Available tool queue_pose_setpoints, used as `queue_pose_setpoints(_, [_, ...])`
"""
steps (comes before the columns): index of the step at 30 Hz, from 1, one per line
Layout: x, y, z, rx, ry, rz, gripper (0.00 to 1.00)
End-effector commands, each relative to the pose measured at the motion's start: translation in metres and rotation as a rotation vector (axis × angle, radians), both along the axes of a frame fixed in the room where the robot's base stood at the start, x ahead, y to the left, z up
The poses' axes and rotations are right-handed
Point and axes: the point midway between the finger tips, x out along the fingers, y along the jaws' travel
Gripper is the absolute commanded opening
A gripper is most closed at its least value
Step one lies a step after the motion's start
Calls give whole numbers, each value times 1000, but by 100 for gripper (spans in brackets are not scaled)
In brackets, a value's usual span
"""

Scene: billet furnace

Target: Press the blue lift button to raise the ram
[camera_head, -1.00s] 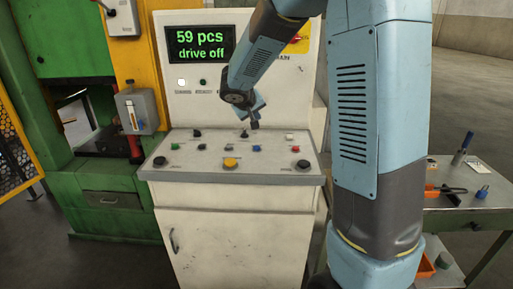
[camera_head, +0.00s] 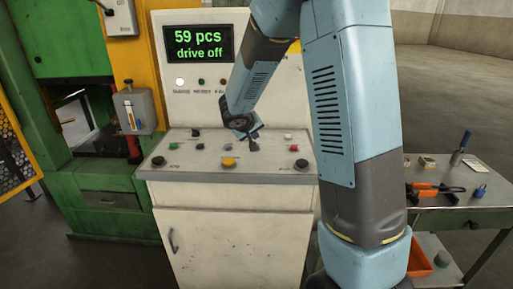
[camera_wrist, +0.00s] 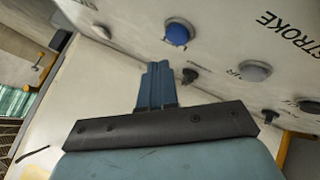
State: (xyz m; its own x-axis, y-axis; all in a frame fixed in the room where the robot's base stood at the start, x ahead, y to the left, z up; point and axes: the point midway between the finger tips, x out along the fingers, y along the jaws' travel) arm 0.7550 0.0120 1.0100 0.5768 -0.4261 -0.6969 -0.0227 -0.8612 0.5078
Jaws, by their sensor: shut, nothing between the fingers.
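The blue button (camera_wrist: 178,33) is a round domed cap in a pale ring on the white control panel, seen at the top of the wrist view. My gripper (camera_wrist: 157,67) is shut and empty, with its blue fingers side by side below and a little left of the button in that view. I see a gap between the fingertips and the button in the picture; its depth is hard to judge. In the head view my gripper (camera_head: 253,146) is low over the sloped desk of the control cabinet (camera_head: 235,225), and the blue button is hidden behind it.
A yellow button (camera_head: 229,162), dark knobs (camera_head: 301,163) and other small controls share the desk. The display (camera_head: 198,43) reads "59 pcs, drive off". The green press (camera_head: 100,200) stands at left. A side table (camera_head: 450,215) with tools stands at right.

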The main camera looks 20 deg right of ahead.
Motion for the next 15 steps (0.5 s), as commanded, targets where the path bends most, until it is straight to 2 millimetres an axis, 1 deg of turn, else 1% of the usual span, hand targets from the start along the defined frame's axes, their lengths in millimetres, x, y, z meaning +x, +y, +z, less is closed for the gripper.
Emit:
queue_pose_setpoints(3, [0, 0, -9, -1, 1, 0, 0])
queue_pose_setpoints(6, [0, 0, -12, -1, 1, 0, 0])
queue_pose_setpoints(15, [0, -1, -14, 1, 0, -1, 0])
